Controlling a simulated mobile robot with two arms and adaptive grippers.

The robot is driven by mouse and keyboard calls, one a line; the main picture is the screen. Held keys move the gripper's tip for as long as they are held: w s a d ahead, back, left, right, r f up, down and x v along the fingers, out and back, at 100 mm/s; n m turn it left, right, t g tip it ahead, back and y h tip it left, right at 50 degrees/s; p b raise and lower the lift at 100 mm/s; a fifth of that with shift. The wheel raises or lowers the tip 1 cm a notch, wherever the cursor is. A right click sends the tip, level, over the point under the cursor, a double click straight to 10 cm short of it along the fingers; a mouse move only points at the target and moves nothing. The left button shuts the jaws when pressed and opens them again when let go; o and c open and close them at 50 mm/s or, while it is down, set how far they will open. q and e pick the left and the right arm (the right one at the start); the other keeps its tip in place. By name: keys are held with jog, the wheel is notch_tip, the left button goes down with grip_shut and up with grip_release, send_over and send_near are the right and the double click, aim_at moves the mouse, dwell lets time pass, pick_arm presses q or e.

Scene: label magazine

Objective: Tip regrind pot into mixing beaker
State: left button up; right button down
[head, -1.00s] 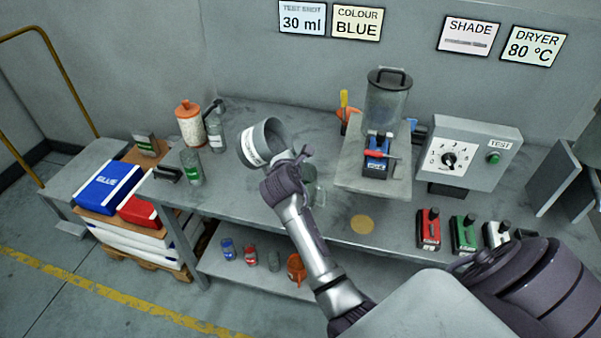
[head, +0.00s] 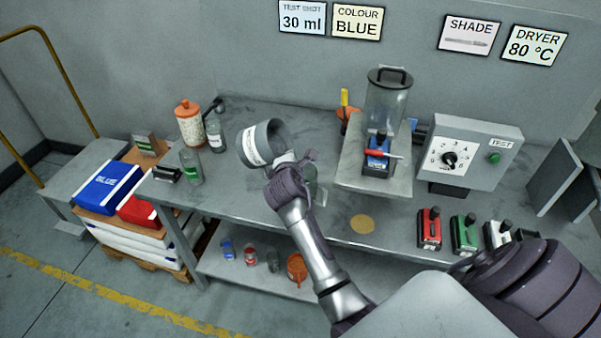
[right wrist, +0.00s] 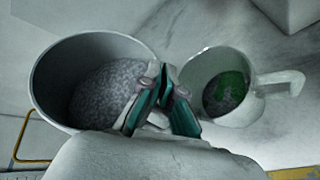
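The regrind pot (head: 254,145) is a grey cylinder with a white label, held above the bench at a tilt. The right wrist view shows the pot (right wrist: 45,85) from above with grey granules inside. My right gripper (head: 290,163) is at its side; its teal fingers (right wrist: 165,100) close on something at the pot's edge, partly hidden. The mixing beaker (right wrist: 205,70), a clear jug with a handle, is beside the pot on the right, with green and grey material at its bottom. In the head view the beaker (head: 313,185) is mostly hidden behind my gripper. My left gripper is not in view.
A hopper machine (head: 387,105) stands at right of the pot, beside a dial box (head: 468,150). Red (head: 430,230) and green (head: 464,236) blocks line the front. Bottles (head: 190,165) and an orange-lidded jar (head: 189,125) stand left. A yellow disc (head: 362,224) lies on the bench.

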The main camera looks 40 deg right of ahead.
jog(key=shift+f, duration=0.2)
dwell(0.6)
jog(key=shift+m+t+b, duration=0.35)
jog(key=shift+m+t, duration=0.25)
jog(key=shift+m, duration=0.1)
dwell(0.8)
dwell(0.9)
